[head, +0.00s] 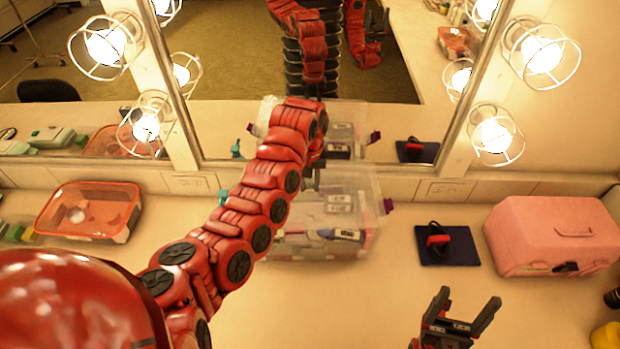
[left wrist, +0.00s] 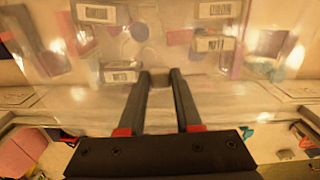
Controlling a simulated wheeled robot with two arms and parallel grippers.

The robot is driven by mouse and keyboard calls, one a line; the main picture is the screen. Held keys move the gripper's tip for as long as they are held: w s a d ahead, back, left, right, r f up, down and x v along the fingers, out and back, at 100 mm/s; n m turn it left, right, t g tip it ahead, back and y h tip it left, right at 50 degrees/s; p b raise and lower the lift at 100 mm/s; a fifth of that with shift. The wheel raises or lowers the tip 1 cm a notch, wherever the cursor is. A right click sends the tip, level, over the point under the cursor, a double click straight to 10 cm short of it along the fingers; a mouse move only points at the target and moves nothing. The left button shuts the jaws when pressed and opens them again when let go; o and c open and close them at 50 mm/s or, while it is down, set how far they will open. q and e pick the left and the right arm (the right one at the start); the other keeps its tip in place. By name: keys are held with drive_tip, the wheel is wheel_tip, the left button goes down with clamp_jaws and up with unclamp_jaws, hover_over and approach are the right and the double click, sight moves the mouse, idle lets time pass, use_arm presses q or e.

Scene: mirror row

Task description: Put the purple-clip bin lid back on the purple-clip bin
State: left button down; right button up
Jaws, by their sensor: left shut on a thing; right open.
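The purple-clip bin (head: 300,250) is a clear box on the counter by the mirror, with small labelled things inside. A purple clip (head: 388,205) shows at its right. My left gripper (head: 313,182) is over the bin, largely hidden by my own arm. In the left wrist view its fingers (left wrist: 160,80) are shut on a small grey grip of the clear lid (left wrist: 215,92). Labelled boxes show through the lid. The lid also shows over the bin in the head view (head: 358,182); I cannot tell whether it touches the rim. My right gripper (head: 464,308) is open and empty.
A dark blue mat (head: 460,252) with a red and black item (head: 437,240) and a pink case (head: 553,235) stand right of the bin. An orange-red clear tray (head: 90,210) is at the left. The mirror (head: 400,80) and caged bulbs (head: 541,54) stand behind. The front counter is clear.

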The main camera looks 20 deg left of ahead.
sight(310, 196)
use_arm(q)
drive_tip(key=shift+s+f+b, duration=0.15)
drive_tip(key=shift+f+b, duration=0.15)
drive_tip(key=shift+f, duration=1.2)
drive_tip(key=shift+d+f+b, duration=0.1)
drive_tip(key=shift+f+b, duration=0.5)
drive_tip(key=shift+f, duration=0.65)
drive_tip(key=c, duration=0.5)
unclamp_jaws()
drive_tip(key=shift+r, duration=0.1)
